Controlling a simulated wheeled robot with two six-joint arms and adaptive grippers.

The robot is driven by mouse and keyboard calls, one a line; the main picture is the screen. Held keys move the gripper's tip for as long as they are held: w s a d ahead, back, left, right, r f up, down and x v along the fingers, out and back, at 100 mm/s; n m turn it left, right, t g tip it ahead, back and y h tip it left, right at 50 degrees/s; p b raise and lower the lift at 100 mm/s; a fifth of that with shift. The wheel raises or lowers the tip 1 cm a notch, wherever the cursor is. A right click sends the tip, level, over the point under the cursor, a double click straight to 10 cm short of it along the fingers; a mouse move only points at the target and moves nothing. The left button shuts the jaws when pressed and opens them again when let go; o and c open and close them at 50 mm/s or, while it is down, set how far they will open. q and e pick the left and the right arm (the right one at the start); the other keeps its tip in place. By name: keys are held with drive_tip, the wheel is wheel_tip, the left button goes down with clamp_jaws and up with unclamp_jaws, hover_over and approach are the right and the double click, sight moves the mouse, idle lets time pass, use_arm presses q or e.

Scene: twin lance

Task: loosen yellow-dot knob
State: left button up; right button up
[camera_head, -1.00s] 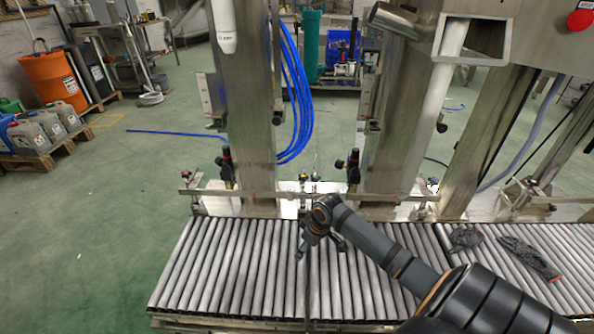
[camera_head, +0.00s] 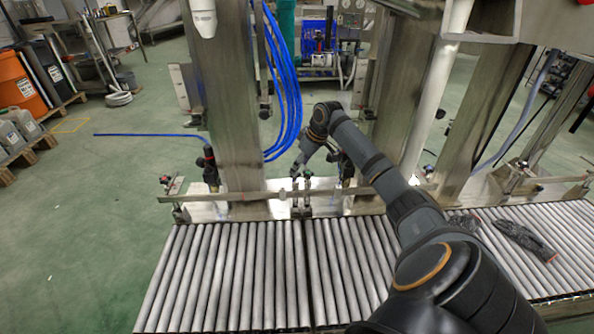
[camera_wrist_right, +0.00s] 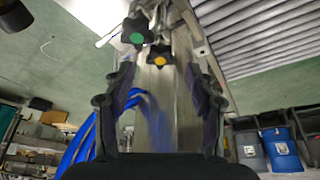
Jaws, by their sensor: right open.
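The yellow-dot knob (camera_wrist_right: 159,57) is dark and lobed with a yellow centre. In the right wrist view it sits between and beyond my open fingers, close to the fingertips, with no contact visible. A similar green-dot knob (camera_wrist_right: 136,37) stands beside it, up and to the left. In the head view my right gripper (camera_head: 298,167) is just above the pair of small knob stems at the metal rail; the dots are too small to tell apart there. It holds nothing that I can see. My left gripper is not in view.
A roller conveyor (camera_head: 230,275) runs along the front. A metal rail (camera_head: 245,195) crosses behind it, between steel columns. Blue hoses (camera_head: 290,95) hang near my right gripper. Dark gloves (camera_head: 525,238) lie on the rollers at right. The left part of the conveyor is clear.

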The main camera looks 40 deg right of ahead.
drive_tip(key=x, duration=0.3)
drive_tip(key=shift+f+b, duration=0.1)
drive_tip(key=shift+b, duration=0.25)
drive_tip(key=c, duration=1.2)
